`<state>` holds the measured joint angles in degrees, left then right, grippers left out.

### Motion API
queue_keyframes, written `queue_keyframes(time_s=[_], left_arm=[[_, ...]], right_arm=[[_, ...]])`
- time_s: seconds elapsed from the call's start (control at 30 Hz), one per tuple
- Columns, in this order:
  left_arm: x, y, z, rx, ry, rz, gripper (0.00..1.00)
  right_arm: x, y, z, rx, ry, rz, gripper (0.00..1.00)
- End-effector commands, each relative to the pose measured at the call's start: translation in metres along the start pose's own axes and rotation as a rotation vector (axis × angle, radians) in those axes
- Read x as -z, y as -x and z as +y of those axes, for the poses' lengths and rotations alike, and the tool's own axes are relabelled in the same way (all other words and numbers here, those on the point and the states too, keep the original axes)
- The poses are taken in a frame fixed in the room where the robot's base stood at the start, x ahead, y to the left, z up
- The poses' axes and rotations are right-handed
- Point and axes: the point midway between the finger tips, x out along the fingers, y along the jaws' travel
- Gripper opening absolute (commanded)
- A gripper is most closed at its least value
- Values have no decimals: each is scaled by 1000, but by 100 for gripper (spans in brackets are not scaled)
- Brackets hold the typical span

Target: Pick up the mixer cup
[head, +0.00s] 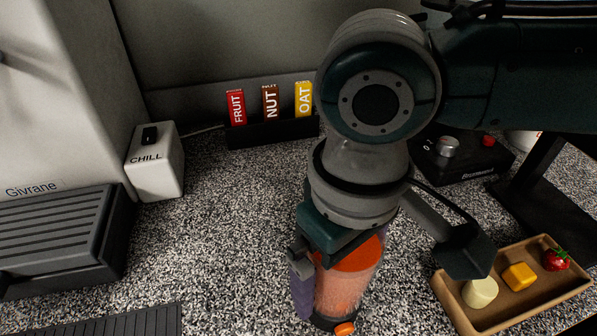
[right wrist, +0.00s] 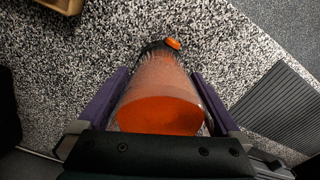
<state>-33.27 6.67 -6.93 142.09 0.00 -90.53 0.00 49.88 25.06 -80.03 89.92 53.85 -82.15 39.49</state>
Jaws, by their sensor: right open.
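The mixer cup (head: 343,285) stands upright on the speckled counter at the bottom middle of the head view. It is clear-walled with an orange top, a dark base and an orange knob at the base. In the right wrist view the mixer cup (right wrist: 160,95) lies between the two purple fingers. My right gripper (right wrist: 160,76) is open, with one finger on each side of the cup; slim gaps seem to show, but contact is hard to tell. In the head view my right wrist hides part of the cup and one finger. My left gripper is not in view.
A wooden tray (head: 519,301) with food pieces lies at the right. A white CHILL box (head: 157,172) and a grey ridged unit (head: 60,235) stand left. A black rack (head: 271,134) of bars stands behind. The counter left of the cup is clear.

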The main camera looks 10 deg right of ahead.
Motion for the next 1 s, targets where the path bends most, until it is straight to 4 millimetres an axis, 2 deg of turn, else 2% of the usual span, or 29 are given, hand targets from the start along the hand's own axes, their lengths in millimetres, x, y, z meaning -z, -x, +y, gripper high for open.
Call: queue_keyframes(time_s=[0.1,0.9,1.0], left_arm=[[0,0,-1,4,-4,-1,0],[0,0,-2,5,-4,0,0],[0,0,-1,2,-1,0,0]], right_arm=[[0,0,0,0,0,0,99],[0,1,0,1,0,0,9],[0,1,0,1,0,0,0]])
